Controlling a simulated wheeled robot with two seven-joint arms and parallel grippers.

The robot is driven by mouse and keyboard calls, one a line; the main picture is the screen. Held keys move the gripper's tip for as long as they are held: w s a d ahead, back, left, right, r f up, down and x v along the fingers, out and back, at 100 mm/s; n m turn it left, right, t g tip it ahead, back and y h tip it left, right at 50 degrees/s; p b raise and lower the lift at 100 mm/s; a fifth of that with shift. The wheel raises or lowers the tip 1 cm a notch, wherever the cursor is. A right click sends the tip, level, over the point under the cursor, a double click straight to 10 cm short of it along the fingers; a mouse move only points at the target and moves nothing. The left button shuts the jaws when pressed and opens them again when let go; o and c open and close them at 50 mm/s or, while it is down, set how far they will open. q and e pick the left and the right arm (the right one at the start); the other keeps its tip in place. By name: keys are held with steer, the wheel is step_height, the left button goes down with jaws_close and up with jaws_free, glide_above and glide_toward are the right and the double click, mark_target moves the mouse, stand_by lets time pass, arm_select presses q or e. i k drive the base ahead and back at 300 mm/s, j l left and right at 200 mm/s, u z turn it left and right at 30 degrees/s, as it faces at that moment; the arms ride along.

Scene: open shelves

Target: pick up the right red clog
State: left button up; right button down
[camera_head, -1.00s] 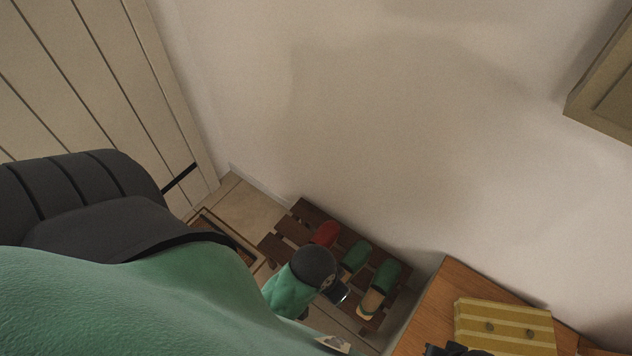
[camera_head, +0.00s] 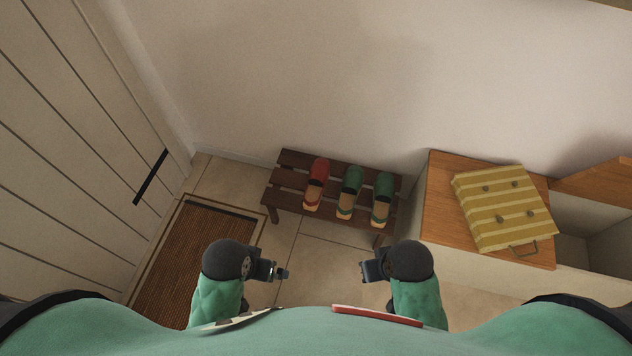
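One red clog (camera_head: 317,173) stands at the left of the slatted dark wood shoe rack (camera_head: 287,177), its red toe toward the wall and its tan heel toward me. Only one red clog shows. My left gripper (camera_head: 284,274) is in front of the rack, below and left of the red clog in the picture and apart from it. My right gripper (camera_head: 365,272) is below and right of the red clog, also apart from it. Both grippers point inward and seem empty. Their fingers are too small to tell open from shut.
Two green clogs, one in the middle (camera_head: 352,180) and one at the right (camera_head: 384,188), stand beside the red one. A brown doormat (camera_head: 187,262) lies at left. A wooden cabinet (camera_head: 440,208) with a yellow striped case (camera_head: 500,205) stands at right. Tiled floor is clear before the rack.

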mark_target(319, 172)
steer(key=i+j+z, duration=0.1)
steer(key=j+z, duration=0.25)
steer(key=i+j+z, duration=0.1)
steer(key=j+z, duration=0.6)
